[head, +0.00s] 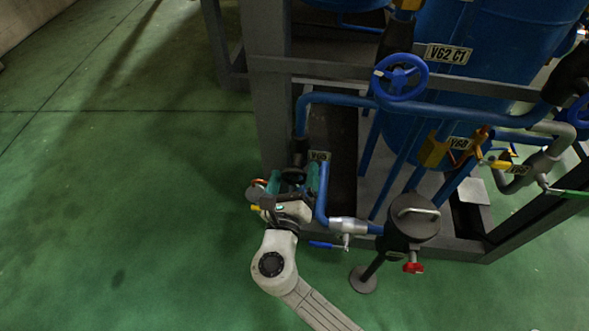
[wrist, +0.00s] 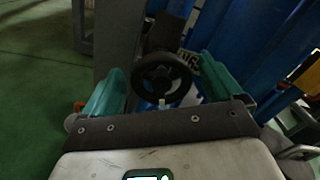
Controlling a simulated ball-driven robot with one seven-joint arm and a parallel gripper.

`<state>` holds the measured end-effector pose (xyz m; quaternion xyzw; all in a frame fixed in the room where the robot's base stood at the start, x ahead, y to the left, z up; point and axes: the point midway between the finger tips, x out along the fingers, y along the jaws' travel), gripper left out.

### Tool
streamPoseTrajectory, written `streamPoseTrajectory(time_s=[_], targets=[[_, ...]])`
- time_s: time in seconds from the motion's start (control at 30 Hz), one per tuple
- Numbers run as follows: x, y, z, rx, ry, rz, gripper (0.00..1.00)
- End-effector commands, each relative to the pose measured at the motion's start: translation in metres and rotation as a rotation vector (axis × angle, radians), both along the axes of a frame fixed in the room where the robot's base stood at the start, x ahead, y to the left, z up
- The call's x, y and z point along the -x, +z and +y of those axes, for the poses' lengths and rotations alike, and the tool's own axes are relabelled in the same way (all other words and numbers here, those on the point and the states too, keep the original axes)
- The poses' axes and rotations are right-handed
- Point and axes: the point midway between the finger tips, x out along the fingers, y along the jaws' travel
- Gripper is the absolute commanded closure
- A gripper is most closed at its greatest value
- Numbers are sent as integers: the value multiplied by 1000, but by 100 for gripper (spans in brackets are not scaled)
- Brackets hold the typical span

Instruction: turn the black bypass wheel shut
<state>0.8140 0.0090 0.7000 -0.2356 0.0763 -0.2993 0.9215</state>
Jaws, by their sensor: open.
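The black bypass wheel (wrist: 162,79) is in the middle of the wrist view, facing me, between the two teal fingers of my gripper (wrist: 163,92). The fingers stand apart on its left and right, with a gap showing on each side, so the gripper is open. In the head view the wheel (head: 293,176) is small and dark, just beyond my gripper (head: 293,188), and partly hidden by it. I cannot tell whether either finger touches the rim.
A blue pipe (head: 323,195) runs close to the right of my gripper. A blue handwheel (head: 400,77) is higher up, and a dark pot with a handle (head: 410,222) stands to the right. A grey steel post (head: 267,90) rises behind. Green floor (head: 120,200) is clear at left.

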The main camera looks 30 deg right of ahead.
Motion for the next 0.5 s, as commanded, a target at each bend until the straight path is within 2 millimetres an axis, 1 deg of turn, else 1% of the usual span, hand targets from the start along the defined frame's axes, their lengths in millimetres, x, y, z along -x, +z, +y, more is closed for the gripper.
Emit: streamPoseTrajectory(time_s=[0.03, 0.2, 0.5], targets=[[-6, -1, -4, -1, -1, -1, 7], [-18, 0, -13, -1, -1, -1, 7], [-21, 0, -16, -1, 0, 1, 7]])
